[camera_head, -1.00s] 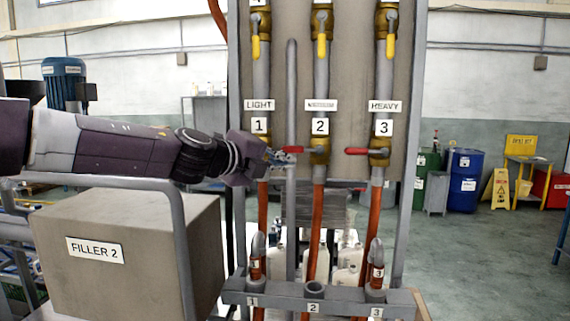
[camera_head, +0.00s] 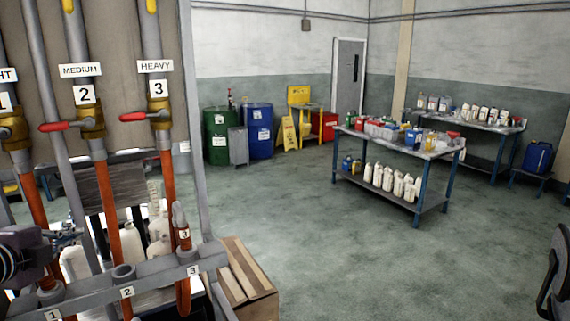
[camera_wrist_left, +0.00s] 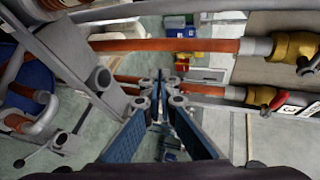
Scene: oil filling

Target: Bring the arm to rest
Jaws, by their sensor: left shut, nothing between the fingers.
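My left gripper (camera_head: 64,238) is at the lower left of the head view, behind the front pipes and partly hidden by them. In the left wrist view its blue fingers (camera_wrist_left: 160,88) are together with nothing between them. The pipe rack carries valve 1 (camera_head: 14,128), valve 2 (camera_head: 92,118) and valve 3 (camera_head: 160,112). The red handles of valve 2 (camera_head: 66,126) and valve 3 (camera_head: 138,116) point left. My right gripper is not in view.
The rack's lower bar (camera_head: 150,272) and orange hoses (camera_head: 105,195) are close to my left arm. White jugs (camera_head: 132,243) stand behind them. A wooden crate (camera_head: 245,290) is right of the rack. The floor (camera_head: 320,240) beyond is clear up to a table (camera_head: 415,208) with bottles.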

